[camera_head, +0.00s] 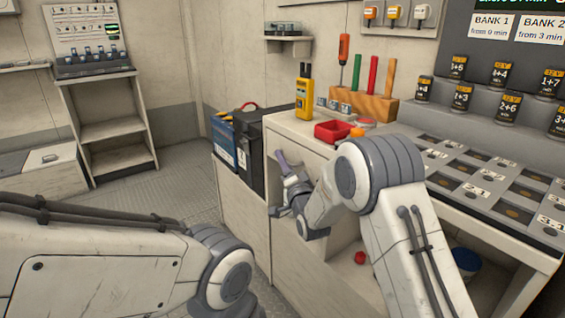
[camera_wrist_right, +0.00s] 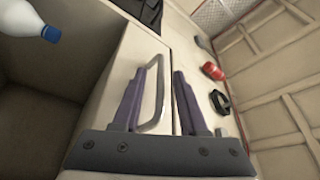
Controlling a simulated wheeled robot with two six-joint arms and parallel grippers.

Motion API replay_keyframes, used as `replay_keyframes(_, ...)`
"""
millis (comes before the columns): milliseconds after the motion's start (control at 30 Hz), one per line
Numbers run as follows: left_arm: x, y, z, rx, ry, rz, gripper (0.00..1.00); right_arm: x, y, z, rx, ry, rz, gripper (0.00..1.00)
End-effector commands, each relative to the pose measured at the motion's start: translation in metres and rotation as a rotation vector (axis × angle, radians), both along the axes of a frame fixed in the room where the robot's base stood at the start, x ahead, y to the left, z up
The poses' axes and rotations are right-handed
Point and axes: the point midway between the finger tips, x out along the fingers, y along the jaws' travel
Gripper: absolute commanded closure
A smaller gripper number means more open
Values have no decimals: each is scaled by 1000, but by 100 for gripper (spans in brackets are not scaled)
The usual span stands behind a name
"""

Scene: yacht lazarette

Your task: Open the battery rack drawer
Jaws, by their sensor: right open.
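The pale drawer front (camera_wrist_right: 128,62) with a silver bar handle (camera_wrist_right: 158,92) shows in the right wrist view. My right gripper (camera_wrist_right: 162,78) is open, with its two purple-padded fingers at the handle. Part of the handle shows between the fingers, close to the left one; I cannot tell whether they touch. In the head view my right gripper (camera_head: 283,182) is at the left front of the workbench and hides most of the drawer front. My left arm crosses the lower left, but its gripper is out of frame.
Batteries (camera_head: 250,150) stand left of the workbench (camera_head: 286,127). A yellow meter (camera_head: 304,98), a red tray (camera_head: 332,131) and a tool block (camera_head: 370,104) sit on top. A red object (camera_head: 360,257) lies in the open space below. The floor (camera_head: 150,190) at left is clear.

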Motion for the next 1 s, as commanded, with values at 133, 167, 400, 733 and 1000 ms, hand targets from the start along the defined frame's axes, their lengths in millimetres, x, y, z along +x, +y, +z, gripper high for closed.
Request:
replay_keyframes(133,0,0,-2,0,0,0,50,9,3,2,0,0,0,58)
replay_keyframes(167,0,0,-2,0,0,0,50,10,3,2,0,0,0,58)
replay_keyframes(400,0,0,-2,0,0,0,50,10,3,2,0,1,0,58)
replay_keyframes(733,0,0,-2,0,0,0,50,10,3,2,0,1,-1,100)
replay_keyframes(1000,0,0,-2,0,0,0,50,10,3,2,0,1,-1,100)
